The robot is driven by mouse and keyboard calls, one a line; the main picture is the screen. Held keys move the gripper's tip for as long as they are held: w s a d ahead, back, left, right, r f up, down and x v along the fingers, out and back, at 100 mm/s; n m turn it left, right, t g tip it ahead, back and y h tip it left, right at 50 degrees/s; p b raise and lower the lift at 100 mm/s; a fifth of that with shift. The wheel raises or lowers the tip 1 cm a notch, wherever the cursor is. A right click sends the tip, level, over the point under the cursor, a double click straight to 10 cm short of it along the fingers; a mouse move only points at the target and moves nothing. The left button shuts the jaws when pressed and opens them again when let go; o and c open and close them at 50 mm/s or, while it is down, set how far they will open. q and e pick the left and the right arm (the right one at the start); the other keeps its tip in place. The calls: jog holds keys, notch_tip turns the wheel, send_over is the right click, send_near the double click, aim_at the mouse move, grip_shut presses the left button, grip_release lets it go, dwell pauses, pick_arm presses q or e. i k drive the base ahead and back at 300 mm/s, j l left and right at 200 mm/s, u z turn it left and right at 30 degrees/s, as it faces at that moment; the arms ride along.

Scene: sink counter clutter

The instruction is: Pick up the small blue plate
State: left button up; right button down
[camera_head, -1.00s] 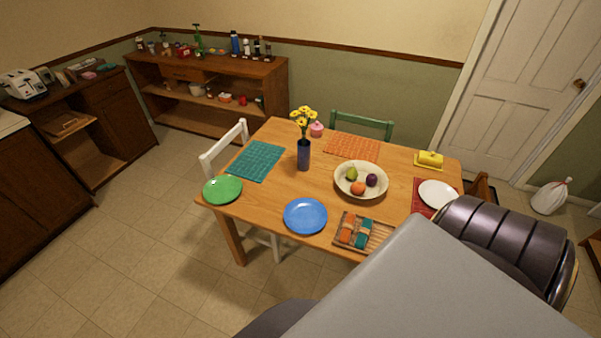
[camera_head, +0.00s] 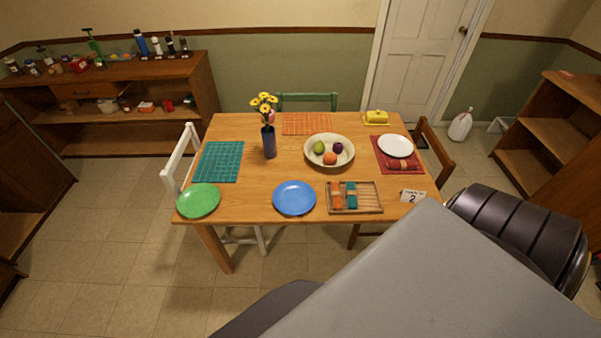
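The small blue plate (camera_head: 294,198) lies flat and empty on the near edge of the wooden table (camera_head: 250,203). It sits between a green plate on its left and a wooden tray on its right. Neither of my grippers shows in the head view. Only parts of my own body fill the lower right, apart from the plate and nearer to the camera.
The green plate (camera_head: 198,201) and wooden tray (camera_head: 368,209) flank the blue plate. Behind stand a flower vase (camera_head: 269,142) and a fruit bowl (camera_head: 318,160). A white plate (camera_head: 396,146) is at right. White (camera_head: 176,167) and brown (camera_head: 436,143) chairs stand at the sides; floor is clear at lower left.

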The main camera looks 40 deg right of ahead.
aim_at(291, 197)
jog(key=j+z, duration=0.4)
jog(key=j, duration=0.45)
jog(key=j+z, duration=0.35)
jog(key=j, duration=0.5)
